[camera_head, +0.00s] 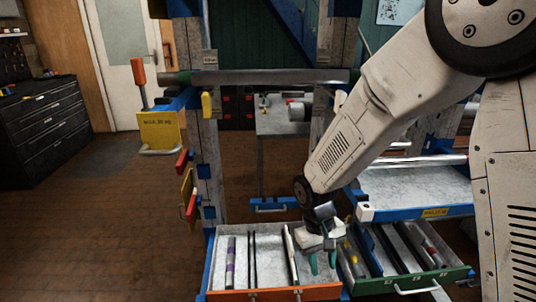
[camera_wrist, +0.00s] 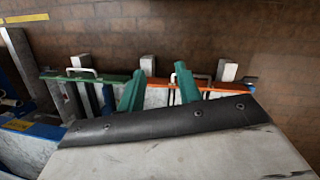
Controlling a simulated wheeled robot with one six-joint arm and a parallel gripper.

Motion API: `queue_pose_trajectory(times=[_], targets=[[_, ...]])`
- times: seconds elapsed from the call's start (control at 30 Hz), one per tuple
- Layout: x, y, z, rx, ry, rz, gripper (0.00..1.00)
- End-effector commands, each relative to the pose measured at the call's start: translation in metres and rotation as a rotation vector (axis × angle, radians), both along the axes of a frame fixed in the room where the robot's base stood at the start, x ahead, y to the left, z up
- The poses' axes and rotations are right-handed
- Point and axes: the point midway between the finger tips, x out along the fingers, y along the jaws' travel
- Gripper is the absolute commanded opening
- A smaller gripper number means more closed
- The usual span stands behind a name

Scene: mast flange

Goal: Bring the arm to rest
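My gripper (camera_head: 323,265) is at the end of my white arm, which reaches down from the upper right. It hangs over the right side of the orange-fronted drawer (camera_head: 275,295). In the wrist view its two teal fingers (camera_wrist: 160,82) stand apart with nothing held between them. Beyond the fingers, that view shows the front of the orange drawer (camera_wrist: 212,94) and the green-fronted drawer (camera_wrist: 112,77). I cannot tell whether the fingertips touch the drawer.
The orange drawer holds several rods, one purple-banded (camera_head: 230,262). The open green drawer (camera_head: 410,283) adjoins it on the right. A horizontal metal tube (camera_head: 268,77) spans the blue posts. A yellow box (camera_head: 160,130) hangs at left. Brown floor (camera_head: 95,225) is clear at left.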

Motion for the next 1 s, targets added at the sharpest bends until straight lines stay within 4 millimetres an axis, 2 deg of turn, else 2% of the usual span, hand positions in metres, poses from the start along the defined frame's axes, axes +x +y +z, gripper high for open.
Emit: queue_pose_trajectory(times=[0.03, 0.1, 0.3, 0.4, 0.6, 0.7, 0.83, 1.0], targets=[[-0.011, -0.011, 0.025, 0.004, 0.004, -0.011, 0.35], [-0.028, -0.026, 0.051, 0.007, 0.022, -0.023, 0.35], [-0.082, -0.061, 0.117, 0.032, 0.045, -0.062, 0.35], [-0.109, -0.075, 0.143, 0.049, 0.039, -0.088, 0.35], [-0.159, -0.098, 0.182, 0.088, -0.027, -0.158, 0.35], [-0.177, -0.107, 0.196, 0.108, -0.097, -0.197, 0.35], [-0.191, -0.117, 0.212, 0.128, -0.205, -0.237, 0.35], [-0.198, -0.126, 0.23, 0.14, -0.31, -0.273, 0.35]])
